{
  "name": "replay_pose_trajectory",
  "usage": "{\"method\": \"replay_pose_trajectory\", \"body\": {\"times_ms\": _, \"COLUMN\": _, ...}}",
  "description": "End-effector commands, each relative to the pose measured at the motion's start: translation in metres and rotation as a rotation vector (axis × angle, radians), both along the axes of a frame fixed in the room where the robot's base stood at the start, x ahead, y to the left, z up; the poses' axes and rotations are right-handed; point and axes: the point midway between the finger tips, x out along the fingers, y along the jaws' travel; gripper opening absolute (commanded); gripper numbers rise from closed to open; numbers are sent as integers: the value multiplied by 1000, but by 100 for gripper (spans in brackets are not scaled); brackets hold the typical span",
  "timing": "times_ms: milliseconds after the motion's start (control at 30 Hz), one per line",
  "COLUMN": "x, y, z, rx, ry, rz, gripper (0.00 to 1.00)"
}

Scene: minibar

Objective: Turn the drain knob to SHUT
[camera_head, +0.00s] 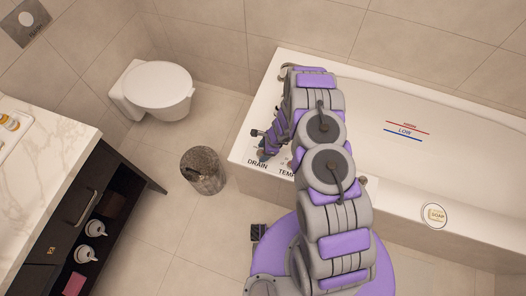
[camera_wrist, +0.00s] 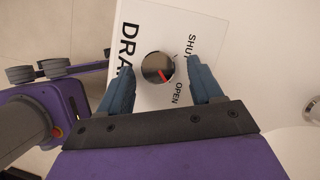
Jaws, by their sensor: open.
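The drain knob (camera_wrist: 158,67) is a round, shiny disc on a white panel (camera_wrist: 147,20) in the wrist view. Its red mark slants to the lower right, toward the word OPEN. The word SHUT is printed at upper right and part of DRAIN at left. My gripper (camera_wrist: 160,64) is open, with one blue finger on each side of the knob and a visible gap at both sides. How far the fingertips are above the panel is unclear. In the head view the DRAIN label (camera_head: 257,164) shows on the tub's corner, and my arm hides much around it.
A marble-topped counter (camera_head: 50,150) is at far left.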

Motion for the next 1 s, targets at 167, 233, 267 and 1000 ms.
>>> {"method": "replay_pose_trajectory", "body": {"times_ms": 167, "x": 0, "y": 2, "z": -1, "rx": -3, "ry": 0, "rz": 2, "gripper": 65}}
{"method": "replay_pose_trajectory", "body": {"times_ms": 233, "x": 0, "y": 2, "z": -1, "rx": -3, "ry": 0, "rz": 1, "gripper": 65}}
{"method": "replay_pose_trajectory", "body": {"times_ms": 267, "x": 0, "y": 2, "z": -1, "rx": -3, "ry": 0, "rz": 1, "gripper": 65}}
{"method": "replay_pose_trajectory", "body": {"times_ms": 1000, "x": 0, "y": 1, "z": -1, "rx": -3, "ry": 0, "rz": 8, "gripper": 11}}
